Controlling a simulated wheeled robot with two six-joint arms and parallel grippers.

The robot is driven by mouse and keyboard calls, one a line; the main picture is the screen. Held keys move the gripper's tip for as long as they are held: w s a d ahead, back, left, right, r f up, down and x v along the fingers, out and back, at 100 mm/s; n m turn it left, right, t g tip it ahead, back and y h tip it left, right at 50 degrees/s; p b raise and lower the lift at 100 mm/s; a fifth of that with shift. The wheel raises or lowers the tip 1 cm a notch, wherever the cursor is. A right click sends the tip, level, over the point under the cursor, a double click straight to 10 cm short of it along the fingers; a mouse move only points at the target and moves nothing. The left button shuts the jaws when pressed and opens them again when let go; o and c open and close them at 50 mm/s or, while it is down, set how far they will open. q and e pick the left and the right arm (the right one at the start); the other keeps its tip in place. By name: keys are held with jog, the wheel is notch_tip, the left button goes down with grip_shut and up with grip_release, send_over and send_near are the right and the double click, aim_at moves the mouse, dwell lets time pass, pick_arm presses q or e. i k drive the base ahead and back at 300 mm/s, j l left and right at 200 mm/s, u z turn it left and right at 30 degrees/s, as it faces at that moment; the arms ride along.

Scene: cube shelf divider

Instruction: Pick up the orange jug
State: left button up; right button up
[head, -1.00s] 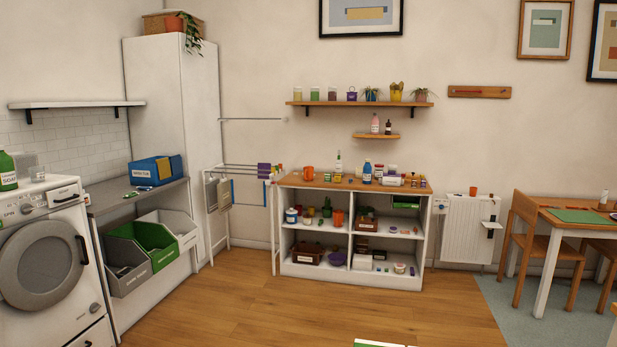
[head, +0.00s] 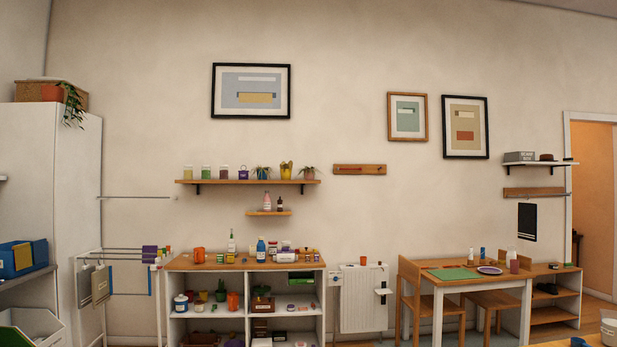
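An orange jug-like vessel (head: 199,255) stands upright on the wooden top of the cube shelf (head: 176,265), near its left end. A second orange vessel (head: 233,301) stands in the upper left compartment of the same shelf, close to the divider. Both are small and far off, so I cannot tell for sure which one is the jug. Neither of my grippers shows in the head view.
Bottles, including a blue one (head: 261,250), and small jars stand on the shelf top. A drying rack (head: 122,250) is at its left, a radiator (head: 362,300) with an orange cup (head: 363,260) at its right. A table (head: 500,276) and chairs stand farther right.

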aim_at(199, 253)
jog(key=i+j+u, duration=0.1)
jog(key=j, duration=0.25)
jog(key=i+j+u, duration=0.65)
jog(key=j, duration=0.15)
jog(key=i+j+u, duration=0.35)
jog(key=i+j, duration=0.15)
jog(key=i, duration=0.15)
jog(key=i+j, duration=0.2)
jog(key=i, duration=0.15)
jog(key=i+l+z, duration=0.2)
jog(key=i+z, duration=0.75)
jog(key=i, duration=0.3)
jog(key=i+z, duration=0.15)
jog(key=i, duration=0.4)
jog(key=i+j+z, duration=0.1)
jog(key=i, duration=0.4)
jog(key=i+j+z, duration=0.15)
jog(key=i, duration=0.4)
jog(key=i+z, duration=0.3)
jog(key=i, duration=0.15)
jog(key=i+z, duration=0.3)
jog(key=i, duration=0.2)
